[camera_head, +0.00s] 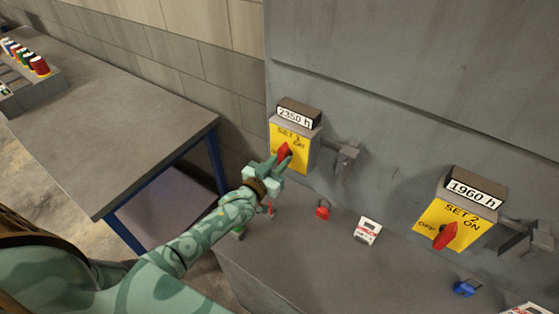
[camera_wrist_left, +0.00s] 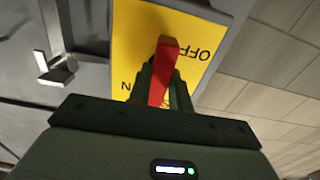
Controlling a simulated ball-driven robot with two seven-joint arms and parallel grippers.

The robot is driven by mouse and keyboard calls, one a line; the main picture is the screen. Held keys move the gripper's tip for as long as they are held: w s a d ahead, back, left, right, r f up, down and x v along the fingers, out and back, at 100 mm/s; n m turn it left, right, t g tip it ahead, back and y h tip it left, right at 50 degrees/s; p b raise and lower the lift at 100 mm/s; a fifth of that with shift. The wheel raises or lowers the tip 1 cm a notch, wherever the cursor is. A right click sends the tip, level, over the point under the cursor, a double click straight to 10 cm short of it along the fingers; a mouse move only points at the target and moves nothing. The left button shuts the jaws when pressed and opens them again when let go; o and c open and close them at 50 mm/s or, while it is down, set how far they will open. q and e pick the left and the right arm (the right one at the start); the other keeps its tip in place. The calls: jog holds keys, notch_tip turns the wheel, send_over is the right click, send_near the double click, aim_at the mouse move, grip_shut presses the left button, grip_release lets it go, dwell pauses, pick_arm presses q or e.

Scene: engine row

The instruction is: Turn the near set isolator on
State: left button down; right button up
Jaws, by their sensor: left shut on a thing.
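The SET 1 isolator (camera_head: 304,153) is a yellow-faced box on the grey cabinet, under a 2350 h counter (camera_head: 296,114). My left gripper (camera_head: 273,166) is at its front, shut on its red handle (camera_head: 285,150). In the left wrist view the red handle (camera_wrist_left: 167,48) stands between the dark fingers, against the yellow plate (camera_wrist_left: 135,45). OFF is readable; ON is partly covered, and I cannot tell which mark the handle points to. The SET 2 isolator (camera_head: 431,210), at the right under a 1960 h counter (camera_head: 476,187), has its own slanted red handle (camera_head: 445,236). My right gripper is out of view.
A red padlock (camera_head: 322,210), a white tag (camera_head: 367,231) and a blue padlock (camera_head: 465,288) are on the grey ledge. Grey brackets (camera_head: 346,152) project right of each isolator. A table (camera_head: 120,120) with a rack of coloured items (camera_head: 30,85) stands left.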

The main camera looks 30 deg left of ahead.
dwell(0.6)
pick_arm(q)
jog(key=c, duration=1.3)
grip_release()
jog(key=s, duration=0.5)
jog(key=s+a, duration=0.1)
jog(key=s, duration=0.4)
jog(key=s+a, duration=0.1)
jog(key=s, duration=0.5)
jog(key=shift+s+a, duration=0.1)
jog(key=shift+a, duration=0.05)
jog(key=shift+f, duration=0.1)
